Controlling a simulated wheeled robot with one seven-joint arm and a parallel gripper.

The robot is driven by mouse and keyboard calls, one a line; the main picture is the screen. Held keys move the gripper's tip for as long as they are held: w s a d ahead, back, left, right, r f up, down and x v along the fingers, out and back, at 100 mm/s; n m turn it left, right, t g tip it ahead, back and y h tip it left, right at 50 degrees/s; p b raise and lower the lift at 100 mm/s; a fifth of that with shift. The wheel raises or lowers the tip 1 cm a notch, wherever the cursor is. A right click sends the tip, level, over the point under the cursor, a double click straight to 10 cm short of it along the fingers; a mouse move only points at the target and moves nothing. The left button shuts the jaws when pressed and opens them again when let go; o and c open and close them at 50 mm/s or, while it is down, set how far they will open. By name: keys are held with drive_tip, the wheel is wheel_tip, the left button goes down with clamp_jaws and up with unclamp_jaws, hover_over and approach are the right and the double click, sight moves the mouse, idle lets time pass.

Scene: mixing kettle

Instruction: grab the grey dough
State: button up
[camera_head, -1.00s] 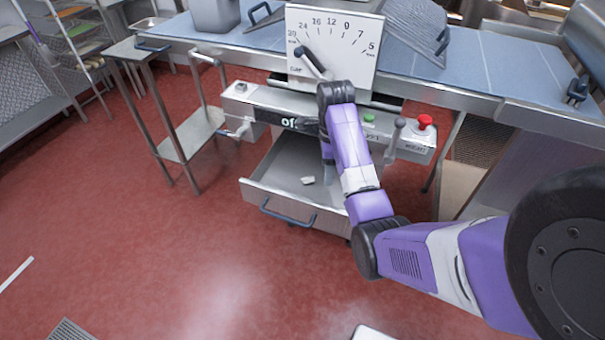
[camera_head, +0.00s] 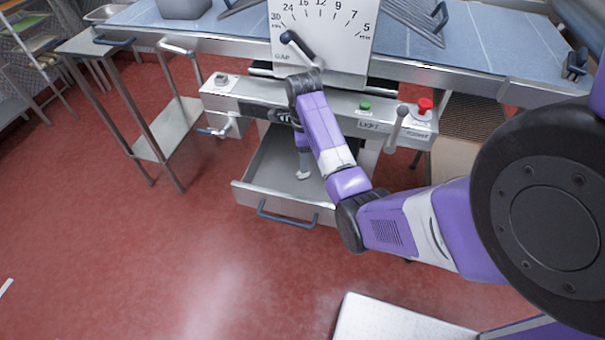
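A small pale grey piece, which looks like the dough (camera_head: 303,175), lies in the open metal drawer (camera_head: 270,200) under the machine's control panel. My gripper (camera_head: 304,164) points down into the drawer directly above the piece, touching it or very close to it. My own purple arm partly hides the gripper. The fingers are too small and covered to tell whether they are open or closed on the piece.
The control panel (camera_head: 330,115) with a red button (camera_head: 425,104) and levers overhangs the drawer. The dial plate (camera_head: 322,40) stands above it on a blue belt table. A side table (camera_head: 160,130) stands left. Red floor in front is open.

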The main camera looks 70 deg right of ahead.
sight(303, 175)
drive_tip(key=shift+f, duration=3.35)
clamp_jaws()
